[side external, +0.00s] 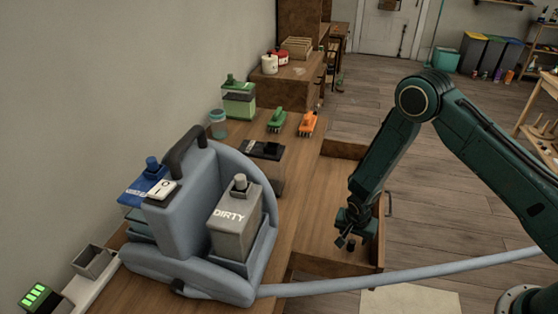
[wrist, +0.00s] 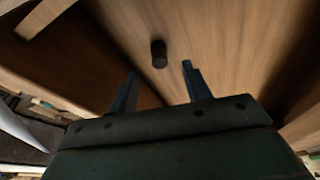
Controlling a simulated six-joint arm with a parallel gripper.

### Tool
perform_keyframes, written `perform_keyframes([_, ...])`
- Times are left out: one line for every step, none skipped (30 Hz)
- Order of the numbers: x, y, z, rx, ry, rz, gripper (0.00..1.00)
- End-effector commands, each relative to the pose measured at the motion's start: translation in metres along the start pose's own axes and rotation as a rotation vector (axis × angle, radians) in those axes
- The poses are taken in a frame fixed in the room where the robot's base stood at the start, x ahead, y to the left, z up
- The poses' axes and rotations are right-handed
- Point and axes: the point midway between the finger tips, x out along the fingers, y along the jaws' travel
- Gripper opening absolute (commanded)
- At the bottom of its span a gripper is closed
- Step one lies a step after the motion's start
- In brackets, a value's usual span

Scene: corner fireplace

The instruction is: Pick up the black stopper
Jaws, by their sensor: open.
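The black stopper (wrist: 159,53) is a small dark cylinder on the bare wooden floor of an open drawer (side external: 322,228). In the wrist view it lies just beyond the fingertips, roughly in line with the gap between them. My gripper (wrist: 160,70) is open and empty, its two fingers apart on either side of that gap. In the side external view my gripper (side external: 347,240) is low inside the drawer near its right side. There a small dark shape beside the fingers may be the stopper, but I cannot tell it from the fingertips.
Drawer walls stand close around my gripper, with a handle (side external: 389,204) on the outer front. A grey carpet cleaner (side external: 190,220) with a dirty tank (side external: 237,222) stands on the bench to the left. Its hose (side external: 400,277) crosses in front of the drawer.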

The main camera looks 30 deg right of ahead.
Motion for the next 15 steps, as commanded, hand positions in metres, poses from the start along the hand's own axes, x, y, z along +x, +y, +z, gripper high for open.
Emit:
perform_keyframes([0.006, 0.001, 0.0, 0.001, -0.001, 0.002, 0.48])
perform_keyframes([0.01, 0.001, -0.001, 0.0, -0.001, 0.002, 0.48])
perform_keyframes([0.014, 0.001, -0.001, 0.001, -0.001, 0.002, 0.48])
perform_keyframes([0.017, 0.001, -0.001, 0.001, -0.001, 0.001, 0.48])
perform_keyframes([0.02, 0.001, -0.001, 0.001, -0.001, 0.002, 0.48])
perform_keyframes([0.024, 0.001, -0.001, 0.001, -0.001, 0.003, 0.48])
perform_keyframes([0.026, 0.001, -0.001, 0.001, -0.001, 0.002, 0.48])
perform_keyframes([0.028, 0.001, -0.001, 0.001, -0.001, 0.001, 0.48])
perform_keyframes([0.031, 0.001, -0.001, 0.001, -0.001, 0.001, 0.48])
perform_keyframes([0.033, 0.001, -0.001, 0.001, -0.001, 0.001, 0.48])
perform_keyframes([0.034, 0.001, -0.001, 0.001, -0.001, 0.001, 0.48])
perform_keyframes([0.035, 0.0, -0.001, 0.001, -0.001, 0.001, 0.48])
perform_keyframes([0.035, 0.0, -0.001, 0.001, -0.001, 0.001, 0.48])
perform_keyframes([0.035, 0.0, -0.001, 0.001, 0.0, 0.0, 0.48])
perform_keyframes([0.035, 0.0, -0.001, 0.001, 0.0, 0.0, 0.48])
